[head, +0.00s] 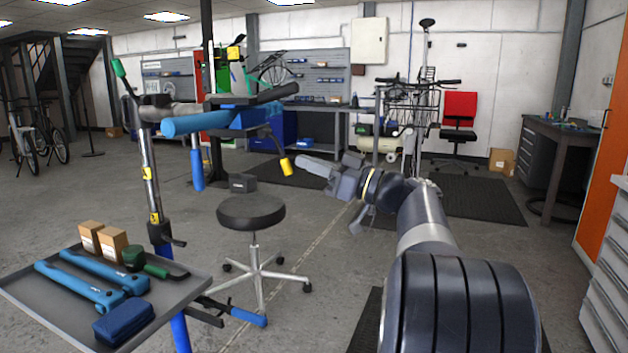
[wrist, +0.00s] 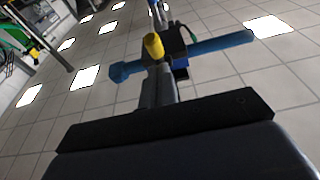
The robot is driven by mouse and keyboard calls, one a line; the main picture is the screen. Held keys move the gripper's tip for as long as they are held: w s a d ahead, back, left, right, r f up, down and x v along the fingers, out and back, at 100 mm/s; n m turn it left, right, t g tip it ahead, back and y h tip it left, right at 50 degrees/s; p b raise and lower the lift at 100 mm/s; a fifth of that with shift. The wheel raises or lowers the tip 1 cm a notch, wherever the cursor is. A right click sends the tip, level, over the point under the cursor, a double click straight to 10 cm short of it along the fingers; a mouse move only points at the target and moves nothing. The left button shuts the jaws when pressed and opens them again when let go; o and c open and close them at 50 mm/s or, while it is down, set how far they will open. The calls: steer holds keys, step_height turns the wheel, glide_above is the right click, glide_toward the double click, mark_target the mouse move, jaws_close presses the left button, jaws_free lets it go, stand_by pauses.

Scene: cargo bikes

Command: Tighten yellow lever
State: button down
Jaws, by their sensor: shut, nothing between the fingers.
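The yellow lever (head: 287,166) is a yellow-tipped dark arm hanging below the blue clamp head (head: 235,117) of a repair stand. In the wrist view, its yellow end (wrist: 154,46) shows just beyond my fingertips, with the blue clamp parts (wrist: 220,44) behind it. My gripper (head: 303,165) is shut and empty, to the right of the yellow end in the head view and very close to it. In the wrist view, the fingers (wrist: 157,85) are together and point at the lever. I cannot tell whether they touch it.
A grey tray (head: 165,318) with blue tools and small boxes is at the lower left. A black stool (head: 251,211) stands below the clamp. A bicycle (head: 410,110) and a workbench (head: 325,110) are at the back. The floor right of the stool is mostly clear.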

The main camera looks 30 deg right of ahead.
steer(key=shift+w+a+f+b, duration=0.2)
steer(key=shift+f+b, duration=0.25)
steer(key=shift+b, duration=0.35)
steer(key=shift+w+a+f+b, duration=0.15)
steer(key=shift+f+b, duration=0.3)
steer(key=shift+b, duration=0.35)
steer(key=shift+w+f, duration=0.1)
steer(key=shift+f, duration=0.1)
